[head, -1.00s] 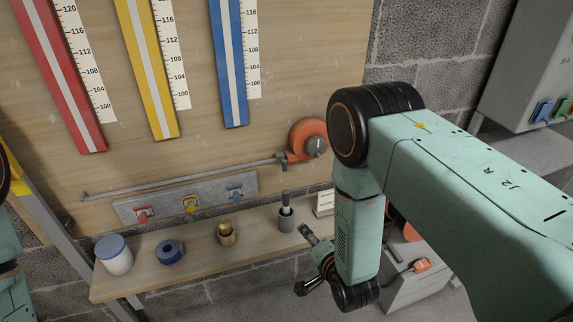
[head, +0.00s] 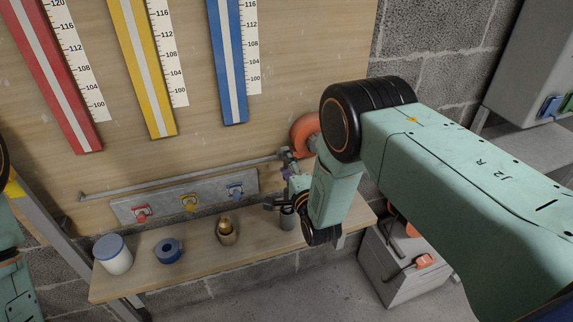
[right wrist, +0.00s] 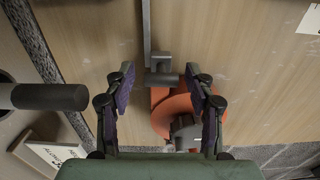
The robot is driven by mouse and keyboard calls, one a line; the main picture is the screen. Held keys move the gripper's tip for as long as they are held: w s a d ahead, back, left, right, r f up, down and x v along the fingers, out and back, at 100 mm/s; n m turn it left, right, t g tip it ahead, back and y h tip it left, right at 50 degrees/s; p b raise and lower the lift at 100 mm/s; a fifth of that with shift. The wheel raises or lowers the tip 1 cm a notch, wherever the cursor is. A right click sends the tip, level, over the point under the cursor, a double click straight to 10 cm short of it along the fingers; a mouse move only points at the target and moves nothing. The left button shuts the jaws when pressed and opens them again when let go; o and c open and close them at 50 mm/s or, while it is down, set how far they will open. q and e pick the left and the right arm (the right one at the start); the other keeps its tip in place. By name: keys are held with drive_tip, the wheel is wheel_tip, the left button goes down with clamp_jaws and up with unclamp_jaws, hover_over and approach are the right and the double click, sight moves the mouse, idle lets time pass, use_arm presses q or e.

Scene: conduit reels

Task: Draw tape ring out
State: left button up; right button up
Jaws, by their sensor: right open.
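An orange reel (head: 304,129) is mounted on the wooden board and is partly hidden by my right arm. In the right wrist view the reel (right wrist: 175,108) shows with a dark knob (right wrist: 184,128) on its face. A grey fitting (right wrist: 160,78) sits at its edge, between my fingers. My right gripper (head: 280,182) is open and close in front of the board, just below the reel. Its two fingers stand apart in the right wrist view (right wrist: 160,76) with nothing clasped. I cannot make out a separate tape ring. My left gripper is out of view.
A long grey conduit (head: 180,180) runs along the board towards the reel. Below it is a plate (head: 185,197) with coloured clips. The shelf (head: 190,266) holds a white jar (head: 113,255), blue tape roll (head: 168,250), brass piece (head: 226,232) and grey cup (head: 288,218).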

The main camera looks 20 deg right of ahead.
drive_tip(key=shift+w+a+r, duration=0.1)
drive_tip(key=shift+w, duration=0.1)
drive_tip(key=c, duration=0.3)
clamp_jaws()
idle(0.4)
